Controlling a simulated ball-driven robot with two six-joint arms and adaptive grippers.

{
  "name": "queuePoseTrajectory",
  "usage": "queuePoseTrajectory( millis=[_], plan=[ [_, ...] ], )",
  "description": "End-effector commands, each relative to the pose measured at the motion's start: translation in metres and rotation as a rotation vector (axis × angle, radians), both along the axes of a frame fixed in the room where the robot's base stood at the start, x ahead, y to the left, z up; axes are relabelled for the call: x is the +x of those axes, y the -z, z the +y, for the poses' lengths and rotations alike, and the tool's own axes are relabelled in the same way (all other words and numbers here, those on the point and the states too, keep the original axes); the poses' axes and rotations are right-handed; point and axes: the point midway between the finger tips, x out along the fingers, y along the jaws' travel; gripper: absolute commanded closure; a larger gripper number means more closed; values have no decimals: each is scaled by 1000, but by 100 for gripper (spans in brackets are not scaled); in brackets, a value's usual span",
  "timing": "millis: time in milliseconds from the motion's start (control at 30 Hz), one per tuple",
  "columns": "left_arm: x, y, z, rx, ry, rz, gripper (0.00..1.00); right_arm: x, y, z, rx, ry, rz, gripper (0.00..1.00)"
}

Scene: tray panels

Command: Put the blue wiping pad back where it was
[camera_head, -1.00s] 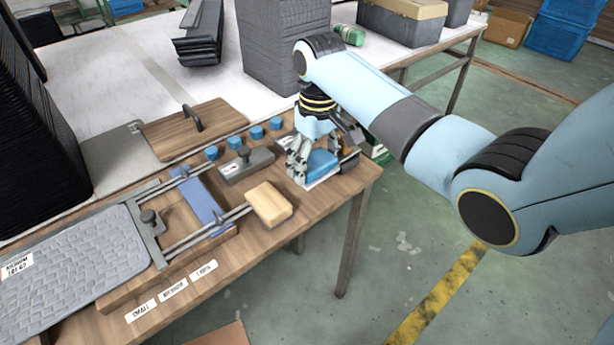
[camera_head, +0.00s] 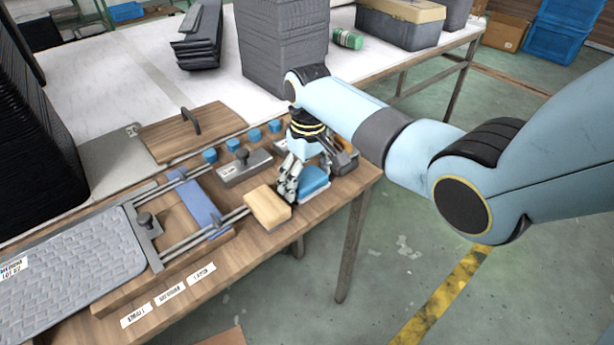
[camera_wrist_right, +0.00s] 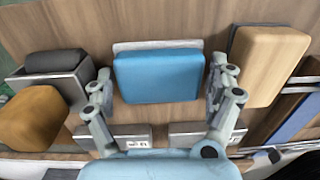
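The blue wiping pad (camera_head: 314,179) lies on a thin pale plate near the right end of the wooden worktop. My right gripper (camera_head: 291,181) points down over it. In the right wrist view the pad (camera_wrist_right: 158,76) lies between the two fingers of the gripper (camera_wrist_right: 160,85). The fingers are spread, one beside each short side of the pad, with narrow gaps showing. The pale plate (camera_wrist_right: 150,45) shows along the pad's far edge. My left gripper is not in view.
A light wooden block (camera_head: 267,207) stands close to the left of my right gripper. A grey labelled block (camera_head: 245,167) and several blue knobs (camera_head: 254,136) are behind. A dark-topped grey box (camera_wrist_right: 58,75) and a brown block (camera_wrist_right: 30,117) flank the pad's other side.

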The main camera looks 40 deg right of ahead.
Motion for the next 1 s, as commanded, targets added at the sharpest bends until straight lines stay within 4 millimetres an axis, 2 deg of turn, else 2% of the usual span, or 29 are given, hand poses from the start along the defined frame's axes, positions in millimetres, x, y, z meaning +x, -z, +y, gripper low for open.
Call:
queuePoseTrajectory(
  millis=[233,367,800,1000],
  plan=[
    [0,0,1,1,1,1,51,0,-1,0,0,0,0,10],
    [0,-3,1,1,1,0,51,1,-11,0,-1,0,-3,10],
    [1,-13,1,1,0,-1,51,1,-102,-3,-1,0,-3,10],
    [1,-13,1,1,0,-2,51,1,-121,-3,0,0,-1,10]
  ],
)
